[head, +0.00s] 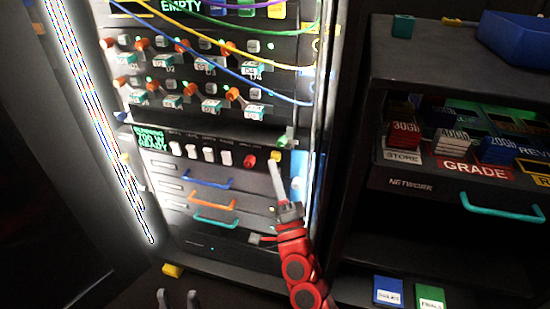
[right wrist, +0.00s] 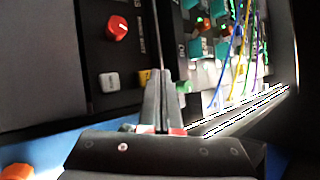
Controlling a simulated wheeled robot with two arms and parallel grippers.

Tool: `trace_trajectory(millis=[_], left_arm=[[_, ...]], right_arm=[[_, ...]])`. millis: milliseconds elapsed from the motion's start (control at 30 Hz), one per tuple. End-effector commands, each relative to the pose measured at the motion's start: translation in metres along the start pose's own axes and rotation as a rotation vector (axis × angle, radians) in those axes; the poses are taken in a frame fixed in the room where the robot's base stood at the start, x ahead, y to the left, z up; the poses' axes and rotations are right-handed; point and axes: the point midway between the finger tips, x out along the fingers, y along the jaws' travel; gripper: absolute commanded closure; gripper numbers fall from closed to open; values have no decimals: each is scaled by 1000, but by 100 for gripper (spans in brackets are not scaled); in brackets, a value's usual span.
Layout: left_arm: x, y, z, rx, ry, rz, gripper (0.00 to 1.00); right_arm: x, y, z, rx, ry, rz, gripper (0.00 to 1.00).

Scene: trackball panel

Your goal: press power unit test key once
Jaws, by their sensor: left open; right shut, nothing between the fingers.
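The power unit panel (head: 210,151) has a green-lit display, a row of white switches, a red knob (head: 249,160) and a small yellow key (head: 275,156) at its right end. The key's label is not readable. My right gripper (head: 272,164) is shut and empty, its tip at or just below the yellow key in the head view. In the right wrist view the yellow key (right wrist: 145,77) shows beside the fingers (right wrist: 160,73), partly hidden. I cannot tell whether they touch. My left gripper (head: 178,294) is open and empty, low at the bottom edge.
Above the panel are rows of orange-handled switches (head: 152,86) and loose cables (head: 210,68). Coloured drawer handles (head: 211,202) stick out below. A dark shelf unit (head: 450,90) with card stacks and a blue tray (head: 515,36) stands to the right. A yellow block (head: 172,270) lies low at the left.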

Motion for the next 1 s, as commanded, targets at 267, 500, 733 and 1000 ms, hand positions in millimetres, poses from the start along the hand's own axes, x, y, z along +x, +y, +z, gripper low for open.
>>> trace_trajectory(millis=[267,500,733,1000], left_arm=[[0,0,0,0,0,0,50],[-7,0,1,0,0,0,50],[-7,0,1,0,0,0,50],[-8,0,1,0,0,0,50]], right_arm=[[0,0,0,0,0,0,100],[3,4,-4,-1,3,-1,100],[6,4,-4,-1,0,0,100],[6,5,-5,-1,0,0,100]])
